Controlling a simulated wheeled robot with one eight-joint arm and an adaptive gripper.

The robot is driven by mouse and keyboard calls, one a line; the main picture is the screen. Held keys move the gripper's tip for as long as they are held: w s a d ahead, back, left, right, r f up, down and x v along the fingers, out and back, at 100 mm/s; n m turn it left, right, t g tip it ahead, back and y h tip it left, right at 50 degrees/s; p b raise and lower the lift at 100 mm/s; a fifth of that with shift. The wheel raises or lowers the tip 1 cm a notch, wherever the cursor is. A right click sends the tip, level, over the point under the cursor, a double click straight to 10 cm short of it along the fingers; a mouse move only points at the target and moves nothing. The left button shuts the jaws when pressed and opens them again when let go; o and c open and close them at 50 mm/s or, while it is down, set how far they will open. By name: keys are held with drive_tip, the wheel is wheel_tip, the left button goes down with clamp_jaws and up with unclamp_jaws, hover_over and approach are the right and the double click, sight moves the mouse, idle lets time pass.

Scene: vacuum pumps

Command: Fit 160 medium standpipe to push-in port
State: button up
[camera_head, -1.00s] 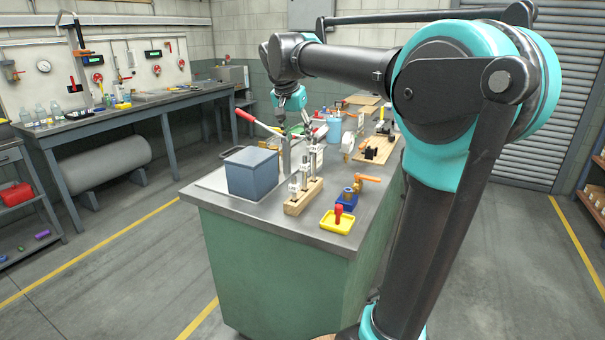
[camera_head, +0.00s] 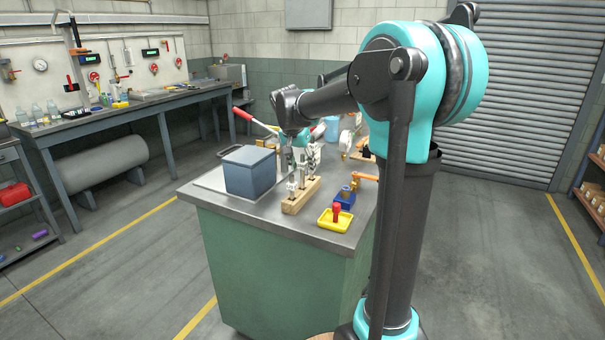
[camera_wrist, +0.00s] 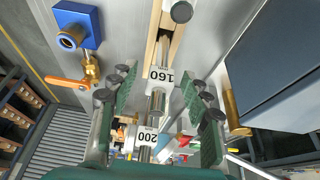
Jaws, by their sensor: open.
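The pipe tagged 160 (camera_wrist: 157,98) is a slim metal standpipe in a wooden rack (camera_head: 297,205). A pipe tagged 200 (camera_wrist: 146,135) stands in line with it. My gripper (camera_wrist: 158,82) is open, its green fingers on either side of the 160 pipe in the wrist view; I cannot tell whether they touch it. In the head view my gripper (camera_head: 290,158) is over the rack's far end, partly hidden by the pipes. A blue block (camera_head: 345,201) with a round opening, brass fitting and orange lever stands right of the rack; it also shows in the wrist view (camera_wrist: 88,22). I cannot tell whether it is the push-in port.
A blue-grey box (camera_head: 250,172) stands close left of the rack. A yellow tray (camera_head: 335,219) with a red piece sits at the bench's front right. A red-handled lever (camera_head: 243,114) rises behind the box.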

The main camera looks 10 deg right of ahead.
drive_tip(key=shift+w+d+f, duration=0.1)
drive_tip(key=shift+w+f, duration=0.05)
drive_tip(key=shift+f, duration=0.3)
clamp_jaws()
drive_tip(key=shift+r, duration=0.15)
